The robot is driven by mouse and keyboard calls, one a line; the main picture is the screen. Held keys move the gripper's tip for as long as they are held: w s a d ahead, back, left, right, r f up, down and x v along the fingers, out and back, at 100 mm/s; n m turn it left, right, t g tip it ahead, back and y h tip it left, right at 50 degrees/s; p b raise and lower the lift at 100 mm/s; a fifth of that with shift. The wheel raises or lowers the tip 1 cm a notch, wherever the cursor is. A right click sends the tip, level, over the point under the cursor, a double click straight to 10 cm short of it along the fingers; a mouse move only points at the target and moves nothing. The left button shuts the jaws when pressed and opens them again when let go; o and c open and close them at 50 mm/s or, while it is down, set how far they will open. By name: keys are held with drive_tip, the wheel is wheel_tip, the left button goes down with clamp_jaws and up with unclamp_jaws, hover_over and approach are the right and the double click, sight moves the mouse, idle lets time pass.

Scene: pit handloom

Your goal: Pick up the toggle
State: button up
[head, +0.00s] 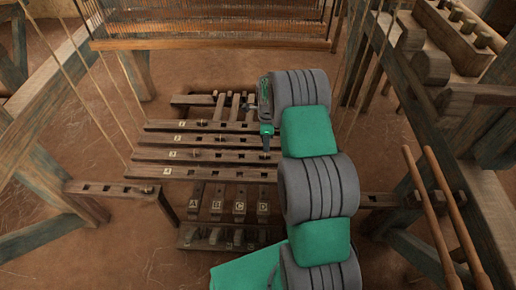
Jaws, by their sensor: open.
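I cannot single out the toggle for sure. Small dark pieces sit on the numbered wooden bars, one on the upper bars (196,123) and one lower down (195,155); they are too small to identify. My gripper (266,150) hangs over the right part of these bars, below its green wrist piece. It is open, and nothing shows between its fingertips. Whether its tips touch a bar is too small to tell. My arm hides the right ends of the bars.
The numbered bars (220,141) lie above treadles marked A to D (217,199). A holed crossbar (110,189) runs at the left. Cords (352,70) hang from the loom frame. A rack with round pegs (450,40) stands at upper right. Bare earth floor (60,125) lies at left.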

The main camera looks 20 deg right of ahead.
sight(265, 154)
drive_tip(key=f+b, duration=0.1)
drive_tip(key=f, duration=0.1)
drive_tip(key=f+b, duration=0.1)
drive_tip(key=f, duration=0.2)
drive_tip(key=f+b, duration=0.1)
drive_tip(key=f, duration=0.2)
drive_tip(key=shift+w+a, duration=0.2)
drive_tip(key=shift+w, duration=0.05)
drive_tip(key=shift+r, duration=0.15)
drive_tip(key=shift+c, duration=0.5)
clamp_jaws()
